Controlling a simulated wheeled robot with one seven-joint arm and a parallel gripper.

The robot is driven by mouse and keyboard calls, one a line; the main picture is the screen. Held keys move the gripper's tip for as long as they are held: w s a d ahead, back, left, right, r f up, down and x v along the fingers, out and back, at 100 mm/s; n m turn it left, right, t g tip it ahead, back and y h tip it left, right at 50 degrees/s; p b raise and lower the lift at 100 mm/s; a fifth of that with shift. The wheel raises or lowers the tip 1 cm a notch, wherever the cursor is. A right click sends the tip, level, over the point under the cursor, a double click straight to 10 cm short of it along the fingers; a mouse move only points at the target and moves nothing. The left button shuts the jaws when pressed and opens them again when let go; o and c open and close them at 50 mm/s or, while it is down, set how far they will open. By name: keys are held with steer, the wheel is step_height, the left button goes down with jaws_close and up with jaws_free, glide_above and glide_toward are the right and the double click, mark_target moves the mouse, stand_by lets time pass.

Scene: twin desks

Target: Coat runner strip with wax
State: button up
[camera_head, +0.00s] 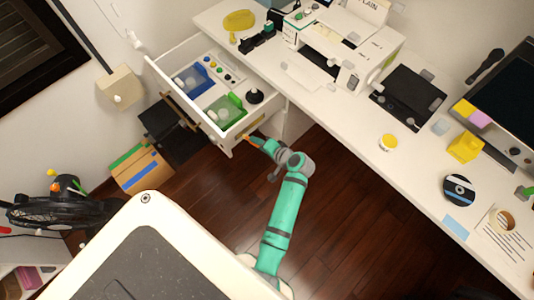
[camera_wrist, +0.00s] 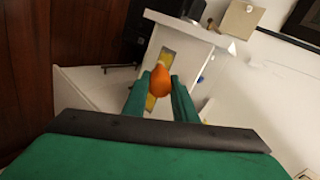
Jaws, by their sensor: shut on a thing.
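My gripper (camera_head: 256,140) is shut on an orange rounded piece (camera_wrist: 160,80), perhaps the wax, held between the green fingertips. The orange piece also shows in the head view (camera_head: 247,139) by the side of the open drawer. A yellow strip (camera_wrist: 166,56), seemingly the runner strip, runs along the outer side of the white drawer (camera_head: 156,66). In the wrist view the orange piece lies over the strip's middle, and the strip shows above and below it. I cannot tell whether the piece touches the strip.
The drawer holds a blue tray (camera_head: 206,68), a green tray (camera_head: 238,108) and small items. The white desk (camera_head: 310,93) stands to the right with a printer (camera_head: 340,50). Cardboard boxes (camera_head: 138,168) and a black fan (camera_head: 45,210) stand at left. The dark wood floor (camera_head: 340,210) is clear.

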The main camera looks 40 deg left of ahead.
steer(key=shift+s+d, duration=0.2)
steer(key=shift+d, duration=1.1)
steer(key=shift+s+d, duration=0.2)
steer(key=shift+d, duration=1.05)
steer(key=d, duration=0.3)
steer(key=shift+s, duration=0.2)
steer(key=shift+w+a, duration=0.2)
steer(key=shift+a, duration=0.65)
steer(key=shift+s+a, duration=0.15)
steer(key=shift+a, duration=0.05)
steer(key=shift+w+a, duration=0.15)
steer(key=shift+a, duration=0.8)
steer(key=shift+w+a, duration=0.2)
steer(key=shift+a, duration=0.7)
steer(key=shift+w+a, duration=0.15)
steer(key=shift+a, duration=0.8)
steer(key=shift+w, duration=0.1)
